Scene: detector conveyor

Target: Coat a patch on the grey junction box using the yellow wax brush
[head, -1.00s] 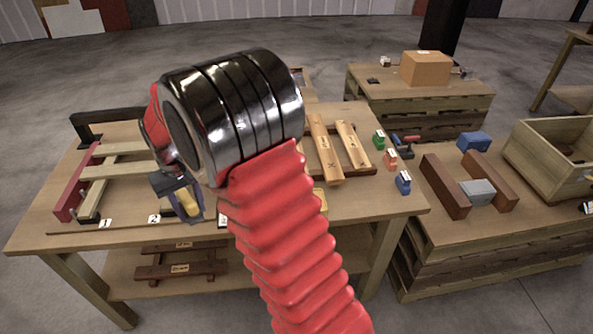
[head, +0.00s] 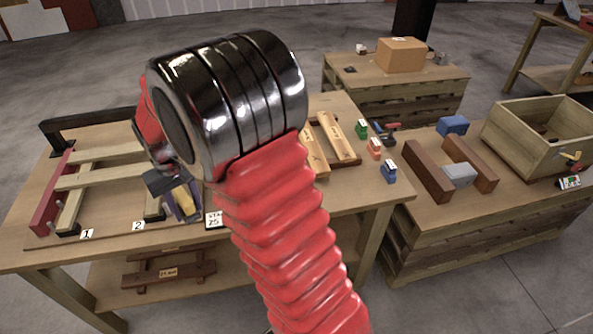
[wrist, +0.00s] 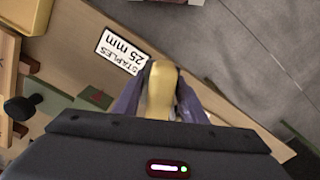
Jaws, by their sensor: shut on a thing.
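My gripper (head: 184,204) is over the front edge of the workbench, shut on a yellow piece (head: 186,199) that looks like the wax brush. In the wrist view the yellow piece (wrist: 161,90) sits between my purple fingers (wrist: 163,108); its bristles cannot be made out. A grey box (head: 458,175), which looks like the junction box, sits on the right-hand bench between two brown blocks. It is well to the right of my gripper and apart from it. No coated patch can be made out on it.
My red arm hides the bench's middle. A "STAPLES 25 mm" card (wrist: 122,48) lies beside my gripper. Brown blocks (head: 428,170) flank the grey box. Small green, orange and blue items (head: 388,172) stand at the workbench's right edge. A wooden crate (head: 530,150) stands far right.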

